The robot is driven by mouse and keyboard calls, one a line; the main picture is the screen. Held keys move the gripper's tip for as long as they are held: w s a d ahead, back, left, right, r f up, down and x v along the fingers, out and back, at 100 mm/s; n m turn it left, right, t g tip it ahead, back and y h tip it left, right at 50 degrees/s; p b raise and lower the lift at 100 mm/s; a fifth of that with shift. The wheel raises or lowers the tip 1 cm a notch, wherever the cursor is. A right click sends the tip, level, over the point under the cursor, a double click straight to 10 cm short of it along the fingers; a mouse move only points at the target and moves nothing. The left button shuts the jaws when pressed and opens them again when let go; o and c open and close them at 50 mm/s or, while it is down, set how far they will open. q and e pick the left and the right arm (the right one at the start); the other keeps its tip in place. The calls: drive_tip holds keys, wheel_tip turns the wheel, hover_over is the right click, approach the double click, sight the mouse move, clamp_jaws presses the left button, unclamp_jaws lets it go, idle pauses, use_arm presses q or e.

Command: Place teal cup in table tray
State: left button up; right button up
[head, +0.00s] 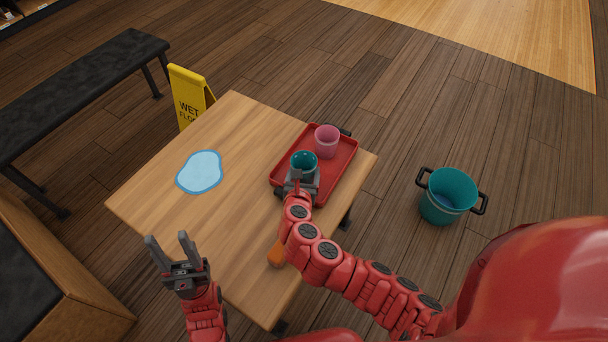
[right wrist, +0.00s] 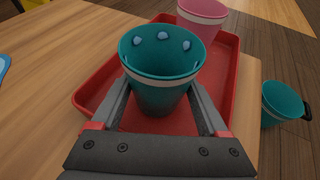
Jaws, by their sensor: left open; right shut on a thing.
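The teal cup (head: 303,162) is upright at the red tray, gripped by my right gripper (head: 301,178). In the right wrist view the teal cup (right wrist: 161,60) sits between the two fingers (right wrist: 163,108), with the tray's floor behind and below it. I cannot tell whether its base touches the tray. The red table tray (head: 345,172) lies on the wooden table; its rim also shows in the right wrist view (right wrist: 92,92). A pink cup (head: 326,141) stands upright in the tray's far part. My left gripper (head: 172,245) is open and empty at the table's near left edge.
A light blue patch (head: 200,171) lies on the table (head: 150,200). An orange object (head: 276,254) is partly hidden by my right arm. A teal bucket (head: 449,196) stands on the floor at right. A yellow wet floor sign (head: 188,96) and black bench (head: 80,90) are beyond.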

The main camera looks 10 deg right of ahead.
drive_tip(key=shift+f, duration=0.1)
drive_tip(key=shift+f, duration=0.15)
drive_tip(key=o, duration=1.3)
drive_tip(key=shift+r, duration=0.2)
drive_tip(key=p+v, duration=0.1)
drive_tip(key=v, duration=1.1)
drive_tip(key=shift+f+p, duration=0.1)
drive_tip(key=shift+p, duration=0.3)
